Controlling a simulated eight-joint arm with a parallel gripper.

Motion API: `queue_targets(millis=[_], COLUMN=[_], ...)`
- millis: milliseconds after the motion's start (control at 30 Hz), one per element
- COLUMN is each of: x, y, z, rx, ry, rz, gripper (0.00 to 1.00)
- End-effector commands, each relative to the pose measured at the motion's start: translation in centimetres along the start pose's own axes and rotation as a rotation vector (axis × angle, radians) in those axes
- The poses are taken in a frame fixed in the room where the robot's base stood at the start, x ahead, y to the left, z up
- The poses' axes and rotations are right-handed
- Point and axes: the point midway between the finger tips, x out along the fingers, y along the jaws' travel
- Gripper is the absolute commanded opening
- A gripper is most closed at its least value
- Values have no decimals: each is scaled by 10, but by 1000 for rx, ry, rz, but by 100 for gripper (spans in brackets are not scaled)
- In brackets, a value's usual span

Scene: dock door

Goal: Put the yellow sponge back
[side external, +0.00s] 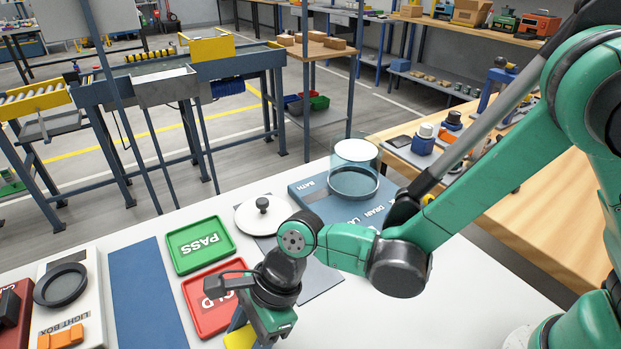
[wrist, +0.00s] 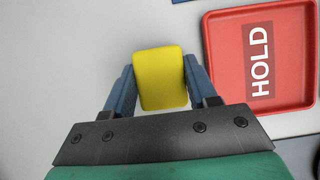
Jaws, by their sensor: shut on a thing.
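The yellow sponge (wrist: 160,78) is between the two blue fingers of my gripper (wrist: 158,85) in the wrist view, with a finger pressed on each side. In the side external view only a piece of the sponge (side external: 240,338) shows at the bottom edge, below my gripper (side external: 243,325). My gripper is shut on the sponge over the white table, beside the red HOLD tray (wrist: 300,60). That tray also shows in the side external view (side external: 200,325), partly hidden by my wrist. I cannot tell whether the sponge touches the table.
A green PASS tray (side external: 200,245) lies behind the red tray. A blue mat (side external: 147,290) and a light box (side external: 85,275) are to the left. A round white lid with a black knob (side external: 263,214) and a BATH station with a glass cylinder (side external: 354,170) stand behind. White table is free at front right.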

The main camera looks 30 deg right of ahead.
Motion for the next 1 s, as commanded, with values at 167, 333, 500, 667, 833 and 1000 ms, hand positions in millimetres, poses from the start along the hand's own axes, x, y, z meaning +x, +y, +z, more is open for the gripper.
queue_targets(millis=[167, 333, 500, 667, 833, 1000], x=[0, 2, 2, 1, -12, -39], y=[0, 0, 0, 0, -1, 0], z=[0, -1, -1, 0, 0, 0], rx=[0, 0, 0, 0, 1, 2], ry=[0, 0, 0, 0, 0, 0], rz=[0, 0, 0, 0, -1, -1], gripper=[10, 65, 65, 65, 65, 65])
